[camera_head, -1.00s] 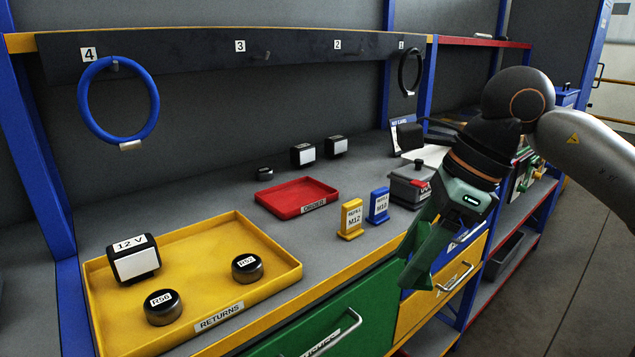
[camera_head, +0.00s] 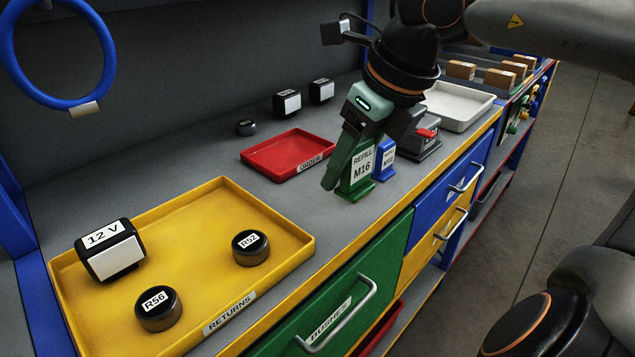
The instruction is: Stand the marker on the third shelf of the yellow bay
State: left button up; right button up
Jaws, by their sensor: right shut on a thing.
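A green marker (camera_head: 363,171) with a white label reading REFILL M16 is upright at my right gripper (camera_head: 346,168). The gripper points down and is shut on it. The marker's foot shows just over the grey worktop near its front edge; I cannot tell whether it touches. A blue marker (camera_head: 388,158) stands just behind and to the right, partly covered. The yellow marker is hidden. The yellow front edge of the worktop (camera_head: 392,207) shows, but I cannot tell which level is the third shelf. My left gripper is out of view.
A yellow RETURNS tray (camera_head: 218,190) holds a 12 V block (camera_head: 112,252) and two black pucks. A red ORDER tray (camera_head: 262,160) lies left of the gripper. A grey box (camera_head: 424,140) and a white tray (camera_head: 470,112) stand right. Drawer handles (camera_head: 345,318) stick out in front.

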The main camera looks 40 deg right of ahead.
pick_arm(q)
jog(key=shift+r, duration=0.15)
pick_arm(e)
jog(key=w+d+f, duration=0.1)
jog(key=w+f, duration=0.1)
jog(key=w, duration=0.1)
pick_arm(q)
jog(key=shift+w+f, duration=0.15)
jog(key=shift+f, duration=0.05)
pick_arm(e)
send_over(313, 209)
jog(key=s, duration=0.2)
notch_tip(313, 209, down, 5)
jog(key=shift+r, duration=0.15)
pick_arm(q)
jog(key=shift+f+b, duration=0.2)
jog(key=shift+b, duration=0.2)
pick_arm(e)
jog(key=f, duration=0.3)
jog(key=shift+w+d+f, duration=0.1)
jog(key=shift+w+f, duration=0.2)
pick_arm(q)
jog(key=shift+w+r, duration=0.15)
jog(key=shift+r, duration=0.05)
